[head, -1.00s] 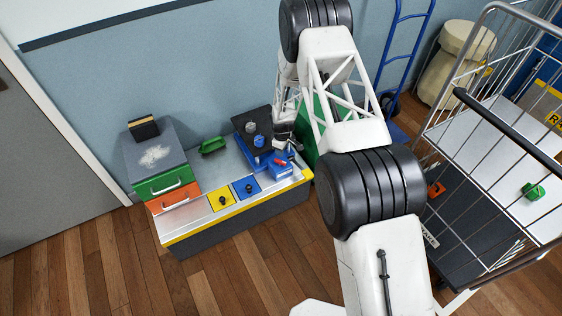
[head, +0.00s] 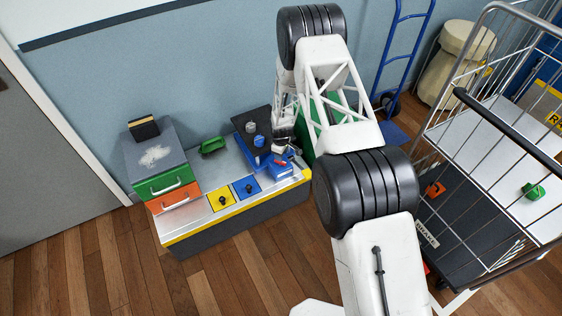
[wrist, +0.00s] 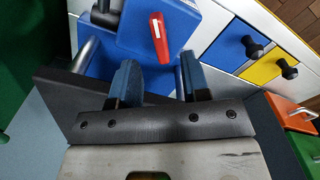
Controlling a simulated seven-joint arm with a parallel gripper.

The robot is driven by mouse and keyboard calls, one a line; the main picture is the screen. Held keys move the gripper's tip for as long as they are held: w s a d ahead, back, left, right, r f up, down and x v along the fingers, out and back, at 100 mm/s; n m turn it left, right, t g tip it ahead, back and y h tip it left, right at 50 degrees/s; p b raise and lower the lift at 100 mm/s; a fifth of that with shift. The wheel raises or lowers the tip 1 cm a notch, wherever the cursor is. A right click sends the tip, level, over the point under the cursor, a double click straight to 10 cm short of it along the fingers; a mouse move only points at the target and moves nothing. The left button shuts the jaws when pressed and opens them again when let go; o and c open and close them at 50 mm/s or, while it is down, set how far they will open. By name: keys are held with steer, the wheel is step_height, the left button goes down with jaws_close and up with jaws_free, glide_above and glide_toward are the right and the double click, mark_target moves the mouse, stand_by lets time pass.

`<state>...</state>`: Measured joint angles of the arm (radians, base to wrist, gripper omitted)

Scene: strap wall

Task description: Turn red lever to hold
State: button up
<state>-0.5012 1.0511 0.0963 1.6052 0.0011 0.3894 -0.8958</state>
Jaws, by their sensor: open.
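The red lever (wrist: 159,38) has white edging and sits on top of a blue box (wrist: 185,22). In the wrist view it stands nearly upright, tilted slightly. My gripper (wrist: 160,68) is open, its two blue fingers pointing toward the box. The lever lies just beyond the fingertips, between their lines, and nothing is held. In the head view the red lever (head: 280,162) is small on the blue box (head: 278,172) at the right end of the bench. My gripper (head: 287,147) is just above and behind it. Any lettering by the lever is too small to read.
The bench has yellow (head: 221,199) and blue (head: 246,188) panels with black knobs, left of the box. A green-and-orange drawer unit (head: 160,170) stands at its left end. A green block (head: 213,145) lies behind. A wire cart (head: 490,150) stands at right.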

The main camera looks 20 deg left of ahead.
steer(key=shift+f, duration=2.75)
steer(key=shift+c, duration=0.3)
jaws_close()
